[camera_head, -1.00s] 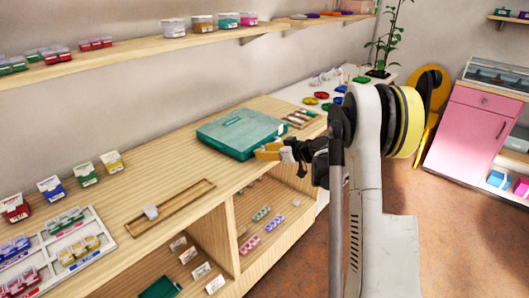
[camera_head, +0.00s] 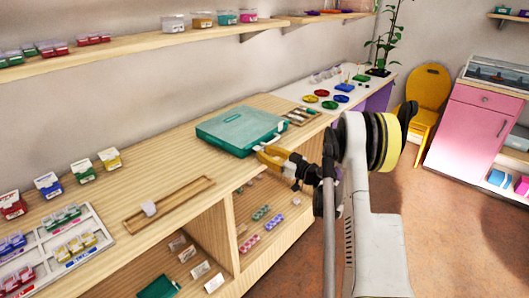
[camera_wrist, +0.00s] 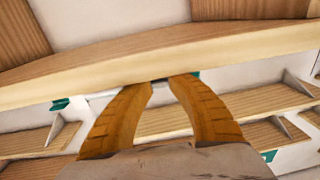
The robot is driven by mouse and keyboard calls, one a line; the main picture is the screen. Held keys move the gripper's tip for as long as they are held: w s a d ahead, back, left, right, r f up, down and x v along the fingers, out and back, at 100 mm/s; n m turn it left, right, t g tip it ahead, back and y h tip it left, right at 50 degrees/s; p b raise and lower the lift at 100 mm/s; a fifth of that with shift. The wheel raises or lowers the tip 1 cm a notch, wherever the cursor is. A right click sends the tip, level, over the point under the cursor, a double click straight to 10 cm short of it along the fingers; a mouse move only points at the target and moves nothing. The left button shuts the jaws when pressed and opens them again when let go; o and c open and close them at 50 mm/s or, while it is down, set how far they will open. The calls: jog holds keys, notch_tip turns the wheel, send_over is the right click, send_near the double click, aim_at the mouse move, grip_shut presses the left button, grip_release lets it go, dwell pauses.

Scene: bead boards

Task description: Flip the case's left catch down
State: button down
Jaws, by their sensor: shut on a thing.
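The teal case (camera_head: 238,130) lies closed and flat on the wooden counter, near its front edge. A pale catch (camera_head: 281,128) shows at the right end of the case's front side. My gripper (camera_head: 262,154), with yellow-orange fingers, is at the left part of that front side, its tips against the left catch (camera_head: 256,147). In the wrist view my gripper (camera_wrist: 160,82) has its tips close together on a small grey piece, which seems to be the left catch. The fingers hide most of this catch, so its angle is unclear.
A wooden tray (camera_head: 170,206) with a pale block lies on the counter left of the case. A small tray of pieces (camera_head: 300,117) sits just beyond the case. Open shelves with bead packs are below the counter. A wall shelf (camera_head: 130,45) runs above.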

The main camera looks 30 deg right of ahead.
jog(key=c, duration=1.1)
grip_release()
jog(key=v, duration=1.2)
